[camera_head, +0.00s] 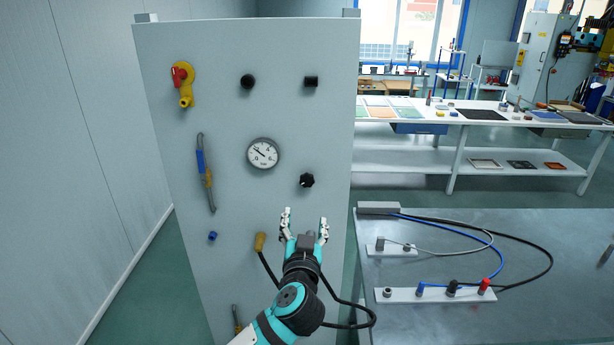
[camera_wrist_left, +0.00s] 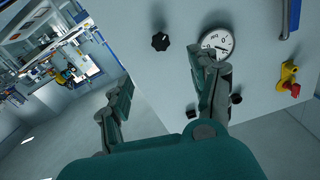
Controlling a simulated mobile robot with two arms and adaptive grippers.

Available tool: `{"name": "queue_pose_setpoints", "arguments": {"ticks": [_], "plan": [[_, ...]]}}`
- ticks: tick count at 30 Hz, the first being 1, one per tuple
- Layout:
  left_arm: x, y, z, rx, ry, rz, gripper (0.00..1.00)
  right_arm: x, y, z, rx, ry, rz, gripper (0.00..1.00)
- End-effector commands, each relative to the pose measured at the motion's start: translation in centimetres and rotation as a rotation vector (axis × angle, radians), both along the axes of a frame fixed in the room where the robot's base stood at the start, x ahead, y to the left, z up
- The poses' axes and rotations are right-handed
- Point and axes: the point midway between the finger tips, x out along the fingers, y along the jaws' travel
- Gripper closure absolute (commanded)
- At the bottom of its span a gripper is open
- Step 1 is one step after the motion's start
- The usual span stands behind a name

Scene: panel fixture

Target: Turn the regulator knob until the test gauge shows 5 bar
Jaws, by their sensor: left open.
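The test gauge (camera_head: 263,153) is a round white dial on the grey panel. Its dark needle points to the upper left; the exact reading is too small to tell. The gauge also shows in the left wrist view (camera_wrist_left: 217,41), partly behind a finger. The regulator knob appears to be the black lobed knob (camera_head: 307,180) right of and below the gauge; it also shows in the left wrist view (camera_wrist_left: 161,41). My left gripper (camera_head: 305,222) is open and empty, below the knob and apart from it. My right gripper is not in view.
The panel (camera_head: 225,50) also carries a yellow valve with a red part (camera_head: 183,82), two black knobs (camera_head: 247,81) (camera_head: 311,81) and a blue-handled lever (camera_head: 201,161). A black hose (camera_head: 352,325) loops by my left arm. A metal table (camera_head: 430,260) with cables stands right.

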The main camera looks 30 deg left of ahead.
Motion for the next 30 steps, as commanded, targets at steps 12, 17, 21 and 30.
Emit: {"name": "queue_pose_setpoints", "arguments": {"ticks": [12, 17, 21, 30], "plan": [[6.9, 4.4, 0.2, 0.0, 0.0, 0.004, 0.38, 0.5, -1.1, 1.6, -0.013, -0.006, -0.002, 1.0], [9.9, 6.2, 0.1, -0.001, 0.0, 0.004, 0.38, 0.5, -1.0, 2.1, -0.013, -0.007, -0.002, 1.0], [12.1, 7.5, 0.0, 0.0, 0.0, 0.003, 0.38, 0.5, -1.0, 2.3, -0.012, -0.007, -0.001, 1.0], [14.3, 8.8, -0.1, 0.0, 0.0, 0.002, 0.38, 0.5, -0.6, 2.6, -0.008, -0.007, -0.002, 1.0]]}}
